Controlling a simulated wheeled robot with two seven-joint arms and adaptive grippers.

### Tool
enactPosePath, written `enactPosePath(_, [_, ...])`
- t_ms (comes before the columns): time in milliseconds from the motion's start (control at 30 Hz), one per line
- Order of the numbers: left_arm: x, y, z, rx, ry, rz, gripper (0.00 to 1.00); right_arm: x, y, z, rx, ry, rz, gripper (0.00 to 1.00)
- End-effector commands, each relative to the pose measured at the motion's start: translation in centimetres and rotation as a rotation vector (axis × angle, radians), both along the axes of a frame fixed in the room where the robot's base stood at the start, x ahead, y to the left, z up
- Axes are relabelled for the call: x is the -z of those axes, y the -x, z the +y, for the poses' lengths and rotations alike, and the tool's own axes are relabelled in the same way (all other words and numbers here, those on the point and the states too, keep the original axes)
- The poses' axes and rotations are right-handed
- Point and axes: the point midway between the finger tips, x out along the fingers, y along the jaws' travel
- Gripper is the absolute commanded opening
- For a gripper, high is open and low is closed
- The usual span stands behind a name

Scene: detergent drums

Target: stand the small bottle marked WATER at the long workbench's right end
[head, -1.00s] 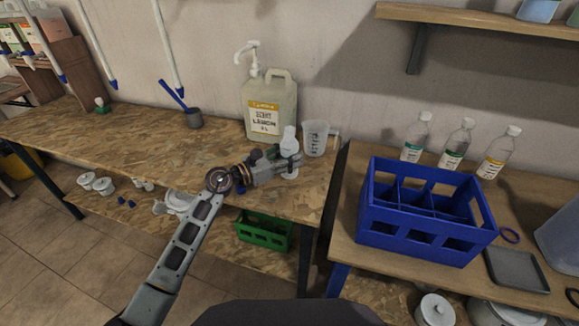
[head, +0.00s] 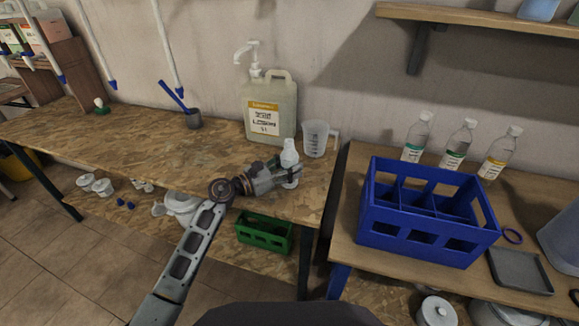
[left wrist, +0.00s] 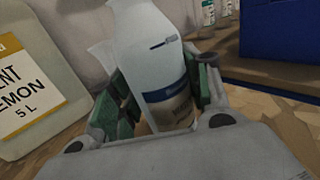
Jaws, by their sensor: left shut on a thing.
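My left gripper (head: 288,174) is shut on a small white bottle (head: 289,153) over the right end of the long workbench (head: 130,150). The bottle stands about upright, in front of the jug and the clear measuring cup. In the left wrist view the bottle (left wrist: 152,50) sits between the green-padded fingers (left wrist: 165,97); it has a blue band and a tan lower label, with lettering I cannot read. Its base is hidden by the gripper, so I cannot tell if it touches the bench. My right gripper is not in view.
A pump jug (head: 270,108) marked LEMON and a measuring cup (head: 318,139) stand close behind the bottle. A gap separates the bench from the right table, which holds a blue crate (head: 425,238) and clear bottles (head: 455,146). The bench's middle is mostly clear.

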Motion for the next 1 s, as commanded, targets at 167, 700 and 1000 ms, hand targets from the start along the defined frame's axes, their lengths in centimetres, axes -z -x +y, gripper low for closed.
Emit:
enactPosePath(167, [0.00, -0.01, -0.01, 0.000, 0.000, -0.001, 0.16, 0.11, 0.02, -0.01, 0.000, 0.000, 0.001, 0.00])
enactPosePath(700, [0.25, 0.01, -0.01, 0.000, 0.000, 0.000, 0.69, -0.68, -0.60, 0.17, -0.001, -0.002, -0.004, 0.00])
enactPosePath(1000, [0.23, 0.01, -0.01, 0.000, 0.000, 0.000, 0.69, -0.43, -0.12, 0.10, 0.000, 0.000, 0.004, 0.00])
